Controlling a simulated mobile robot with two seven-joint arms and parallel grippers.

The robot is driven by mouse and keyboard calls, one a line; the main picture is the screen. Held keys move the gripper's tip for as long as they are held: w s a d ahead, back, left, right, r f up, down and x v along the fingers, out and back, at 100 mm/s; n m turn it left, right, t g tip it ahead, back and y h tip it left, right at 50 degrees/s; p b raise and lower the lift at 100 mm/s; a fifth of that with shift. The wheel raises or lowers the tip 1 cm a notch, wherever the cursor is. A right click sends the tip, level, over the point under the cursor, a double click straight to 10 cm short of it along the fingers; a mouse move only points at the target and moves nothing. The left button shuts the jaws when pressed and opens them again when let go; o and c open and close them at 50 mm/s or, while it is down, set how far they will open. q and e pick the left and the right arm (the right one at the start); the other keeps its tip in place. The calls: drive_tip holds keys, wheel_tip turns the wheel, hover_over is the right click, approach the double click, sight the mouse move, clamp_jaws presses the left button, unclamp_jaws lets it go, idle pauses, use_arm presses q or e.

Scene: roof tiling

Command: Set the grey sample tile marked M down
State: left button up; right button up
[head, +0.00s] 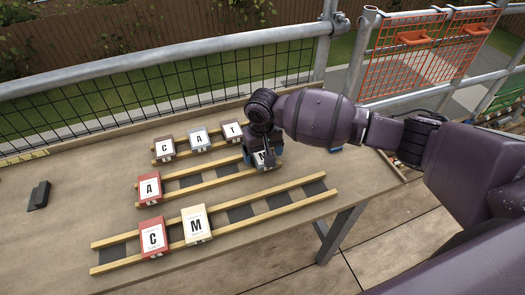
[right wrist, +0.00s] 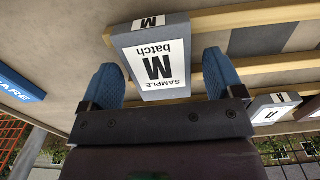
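The grey sample tile marked M (right wrist: 155,62) has a white label reading SAMPLE batch M, upside down in the right wrist view. It lies across the battens at the right end of the middle rack (head: 215,181); in the head view the tile (head: 264,159) is partly hidden by my right gripper. My right gripper (right wrist: 160,85) has one blue finger on each side of the tile. A narrow gap shows between the tile and the fingers, so it looks open around the tile. My left gripper is out of view.
The middle rack also bears a red A tile (head: 150,187). The back rack holds C (head: 166,148), A (head: 199,139) and T (head: 231,132) tiles. The front rack holds a red C (head: 153,237) and a cream M (head: 196,223). A dark block (head: 38,195) lies at the left.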

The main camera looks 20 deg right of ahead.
sight(262, 154)
drive_tip(key=shift+r, duration=0.25)
wheel_tip(262, 154, up, 6)
drive_tip(key=shift+f+p, duration=0.1)
drive_tip(key=shift+p, duration=0.45)
wheel_tip(262, 154, up, 7)
drive_tip(key=p, duration=0.1)
drive_tip(key=shift+f, duration=0.2)
drive_tip(key=shift+s, duration=0.1)
